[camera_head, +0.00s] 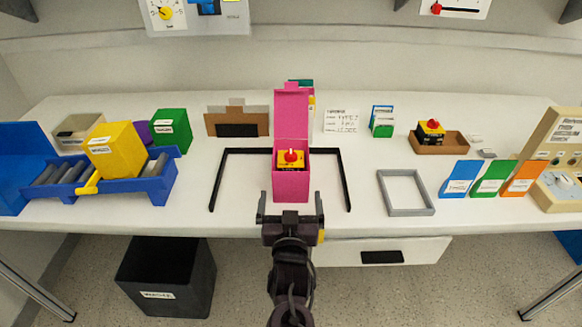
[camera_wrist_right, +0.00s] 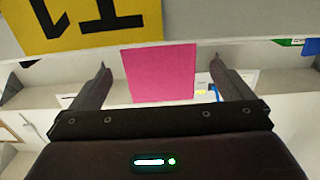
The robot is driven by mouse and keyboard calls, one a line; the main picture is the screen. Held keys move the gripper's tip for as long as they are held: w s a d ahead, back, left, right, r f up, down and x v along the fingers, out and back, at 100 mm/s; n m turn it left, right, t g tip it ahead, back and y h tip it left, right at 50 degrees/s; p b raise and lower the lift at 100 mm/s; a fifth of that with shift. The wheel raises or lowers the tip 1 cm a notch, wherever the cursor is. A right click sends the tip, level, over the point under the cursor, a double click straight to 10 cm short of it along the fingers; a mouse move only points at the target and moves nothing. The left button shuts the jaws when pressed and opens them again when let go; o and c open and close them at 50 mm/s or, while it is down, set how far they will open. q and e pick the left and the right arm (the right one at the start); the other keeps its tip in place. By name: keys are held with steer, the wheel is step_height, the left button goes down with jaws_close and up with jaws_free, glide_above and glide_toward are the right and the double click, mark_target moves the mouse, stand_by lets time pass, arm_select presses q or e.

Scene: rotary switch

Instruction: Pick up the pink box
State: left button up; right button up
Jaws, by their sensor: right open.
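The pink box (camera_head: 291,186) stands on the table in the middle of the head view, its lid raised at the back. A red and yellow rotary switch (camera_head: 291,157) sits inside it. My right gripper (camera_head: 290,203) is open just in front of the box, with one finger to each side of its front face. In the right wrist view the pink front face (camera_wrist_right: 160,72) shows between the two spread fingers (camera_wrist_right: 160,82). The fingers appear apart from the box. My left gripper is not in view.
A black bracket frame (camera_head: 218,181) surrounds the box on the table. A grey square frame (camera_head: 407,210) lies to the right. A blue rack (camera_head: 122,189) with a yellow box (camera_head: 115,150) stands left. Another switch sits in a brown tray (camera_head: 440,148). A black bin (camera_head: 168,275) stands below.

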mark_target(291, 188)
steer(key=shift+w+r, duration=0.15)
steer(key=shift+w, duration=0.45)
steer(key=shift+w+r, duration=0.15)
steer(key=shift+w, duration=0.45)
steer(key=w, duration=0.4)
steer(key=shift+w+f, duration=0.2)
steer(key=shift+w, duration=0.1)
steer(key=shift+r, duration=0.1)
steer(key=c, duration=1)
